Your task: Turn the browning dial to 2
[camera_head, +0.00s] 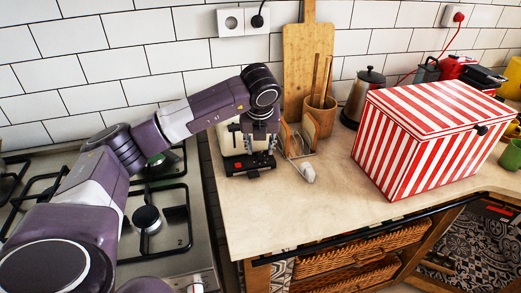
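A cream toaster (229,141) with a black base stands on the counter against the wall, just right of the hob. A small red spot shows low on the front of its base. My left gripper (261,154) points down right at the front of the toaster and covers part of it. Its two fingers look spread apart, with nothing seen held between them. Whether they touch the toaster cannot be told. The browning dial and its numbers cannot be made out. My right gripper is not in view.
A wooden rack (299,142) with a pale item at its front stands close right of the gripper. Behind are a utensil pot (319,114) and a cutting board (298,65). A red-striped box (425,140) fills the right. The front counter is clear.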

